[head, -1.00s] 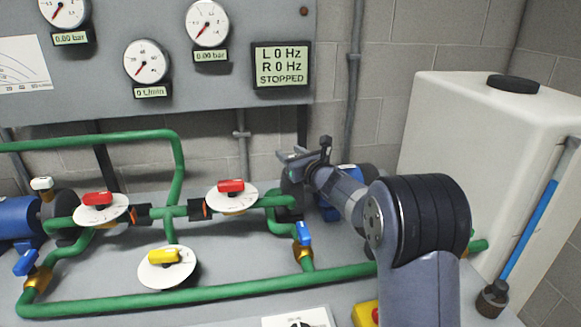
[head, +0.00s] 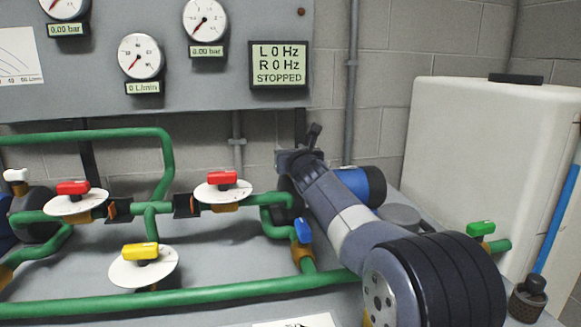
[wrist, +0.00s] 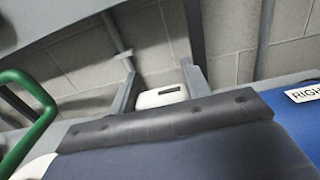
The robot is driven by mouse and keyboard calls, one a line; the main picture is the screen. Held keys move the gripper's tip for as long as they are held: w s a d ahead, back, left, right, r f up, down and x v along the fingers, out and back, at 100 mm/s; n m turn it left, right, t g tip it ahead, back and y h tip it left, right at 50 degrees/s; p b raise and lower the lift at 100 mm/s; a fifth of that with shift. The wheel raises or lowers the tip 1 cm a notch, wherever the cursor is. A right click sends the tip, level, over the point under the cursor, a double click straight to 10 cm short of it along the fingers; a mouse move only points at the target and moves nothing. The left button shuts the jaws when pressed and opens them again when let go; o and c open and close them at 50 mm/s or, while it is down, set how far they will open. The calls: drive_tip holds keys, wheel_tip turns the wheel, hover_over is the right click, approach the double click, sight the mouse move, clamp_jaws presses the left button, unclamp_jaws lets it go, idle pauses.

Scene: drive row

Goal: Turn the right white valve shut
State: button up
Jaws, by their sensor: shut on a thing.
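The right white valve (wrist: 163,98) shows in the wrist view as a white handle with a dark slot, between the two fingers of my gripper (wrist: 159,76). The fingers are shut on it. In the head view my gripper (head: 295,159) is at the right pump (head: 362,186), and the arm hides the white valve there. The handle's exact angle to its pipe cannot be told. The other white valve (head: 15,175) stands at the far left of the head view, apart from my gripper.
Red-handled valves (head: 222,178), a yellow valve (head: 140,252) and a blue valve (head: 303,230) sit along green pipes left of my arm. A green valve (head: 481,228) is near the white tank (head: 480,150). The display (head: 279,64) reads STOPPED.

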drive_tip(key=shift+d+h+b, duration=0.1)
drive_tip(key=shift+h+b, duration=0.2)
drive_tip(key=shift+b, duration=0.55)
drive_tip(key=o, duration=1)
drive_tip(key=s+b, duration=0.1)
drive_tip(key=s, duration=0.2)
drive_tip(key=s+d+b, duration=0.1)
drive_tip(key=s, duration=0.3)
drive_tip(key=s+d+b, duration=0.1)
drive_tip(key=s, duration=0.2)
drive_tip(key=shift+s, duration=0.3)
drive_tip(key=w+p, duration=0.1)
drive_tip(key=w, duration=0.2)
drive_tip(key=w+a+p, duration=0.1)
drive_tip(key=w, duration=0.3)
drive_tip(key=w+a+p, duration=0.1)
drive_tip(key=w, duration=0.2)
drive_tip(key=shift+w, duration=0.35)
drive_tip(key=shift+s, duration=0.15)
